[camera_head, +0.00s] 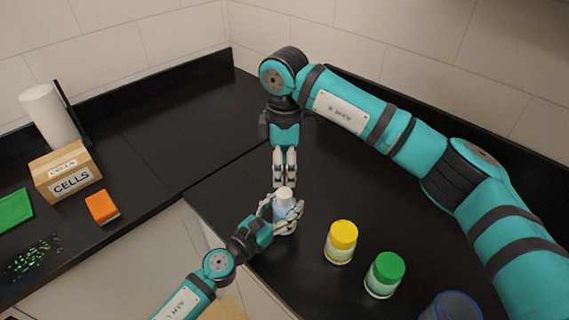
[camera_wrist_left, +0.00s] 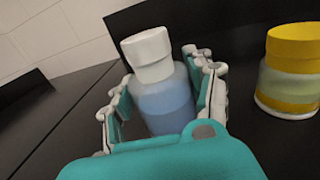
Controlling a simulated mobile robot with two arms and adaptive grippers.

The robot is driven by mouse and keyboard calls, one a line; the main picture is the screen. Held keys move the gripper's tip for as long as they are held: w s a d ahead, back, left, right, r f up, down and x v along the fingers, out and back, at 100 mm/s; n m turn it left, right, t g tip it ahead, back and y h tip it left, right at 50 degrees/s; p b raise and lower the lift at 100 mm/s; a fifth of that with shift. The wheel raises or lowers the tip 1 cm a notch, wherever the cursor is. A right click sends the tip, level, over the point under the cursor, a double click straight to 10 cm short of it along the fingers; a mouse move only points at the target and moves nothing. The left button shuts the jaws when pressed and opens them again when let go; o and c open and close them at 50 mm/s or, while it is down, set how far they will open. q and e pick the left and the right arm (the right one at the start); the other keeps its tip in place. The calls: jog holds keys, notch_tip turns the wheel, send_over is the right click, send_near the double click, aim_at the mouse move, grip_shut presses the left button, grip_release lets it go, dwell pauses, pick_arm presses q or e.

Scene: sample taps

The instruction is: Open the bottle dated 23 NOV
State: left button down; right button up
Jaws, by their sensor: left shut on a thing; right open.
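A small bottle with a white cap (camera_head: 284,193) and a light blue body is at my left gripper (camera_head: 283,214), which is shut around its body. In the left wrist view the blue bottle (camera_wrist_left: 163,95) stands between the fingers of my left gripper (camera_wrist_left: 165,105), its white cap clear of them. No date can be read on it. My right gripper (camera_head: 285,168) is open, pointing down just behind and above the white cap. A yellow-capped bottle (camera_head: 341,241) and a green-capped bottle (camera_head: 385,274) stand to the right; their labels are not legible. The yellow one also shows in the left wrist view (camera_wrist_left: 290,75).
A blue container (camera_head: 452,306) is at the lower right edge. A CELLS box (camera_head: 66,174), an orange block (camera_head: 102,207), a green item (camera_head: 14,210) and a white roll (camera_head: 50,117) are on the left counter. The black counter behind is clear.

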aim_at(285, 192)
notch_tip(285, 192, down, 8)
jog(key=shift+r, duration=0.1)
dwell(0.4)
